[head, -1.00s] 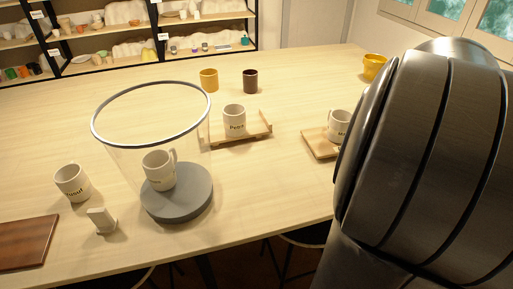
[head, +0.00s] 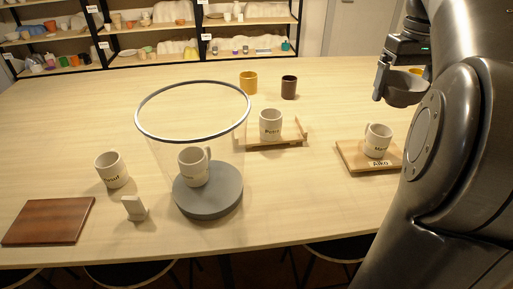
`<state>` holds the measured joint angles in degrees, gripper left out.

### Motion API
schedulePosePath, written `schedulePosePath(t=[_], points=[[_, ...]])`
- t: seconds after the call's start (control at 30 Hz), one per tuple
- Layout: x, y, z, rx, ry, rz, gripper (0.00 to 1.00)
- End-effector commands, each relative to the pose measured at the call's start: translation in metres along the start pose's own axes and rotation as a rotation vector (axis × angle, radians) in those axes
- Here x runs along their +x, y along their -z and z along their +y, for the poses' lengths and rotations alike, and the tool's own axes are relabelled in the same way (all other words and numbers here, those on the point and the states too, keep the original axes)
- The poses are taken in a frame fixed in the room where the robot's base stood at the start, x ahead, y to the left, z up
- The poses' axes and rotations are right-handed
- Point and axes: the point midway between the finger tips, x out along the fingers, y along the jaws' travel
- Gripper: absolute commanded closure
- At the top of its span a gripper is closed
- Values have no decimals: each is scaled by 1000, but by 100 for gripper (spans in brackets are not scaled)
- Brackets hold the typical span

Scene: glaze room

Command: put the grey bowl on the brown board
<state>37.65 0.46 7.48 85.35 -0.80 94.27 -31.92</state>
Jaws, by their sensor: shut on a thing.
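The grey bowl (head: 407,90) is held in the air at the upper right of the head view. My gripper (head: 382,84) is shut on the bowl at its left side. The brown board (head: 48,221) lies flat and bare at the table's near left corner, far from my gripper. Part of the bowl's far side is hidden by my arm.
A clear cylinder on a grey round base (head: 222,205) surrounds a mug. A labelled mug (head: 111,170) and a small white block (head: 134,208) stand near the board. Mugs sit on a wooden tray (head: 270,143) and a light board (head: 357,163). Yellow (head: 248,83) and dark cups (head: 289,87) stand behind.

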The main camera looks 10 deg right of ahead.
Motion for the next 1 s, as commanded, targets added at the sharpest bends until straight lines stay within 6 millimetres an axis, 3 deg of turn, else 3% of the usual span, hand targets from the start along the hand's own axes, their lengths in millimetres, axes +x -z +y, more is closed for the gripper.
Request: schedulePosePath(t=[0.03,0.2,0.5,0.8,1.0], points=[[-2,18,-13,-41,-1,1,37],[-8,64,-57,-152,-7,0,37],[-15,133,-154,-345,-11,2,37],[-18,176,-272,-532,-14,8,37],[-16,187,-359,-655,-13,11,37]])
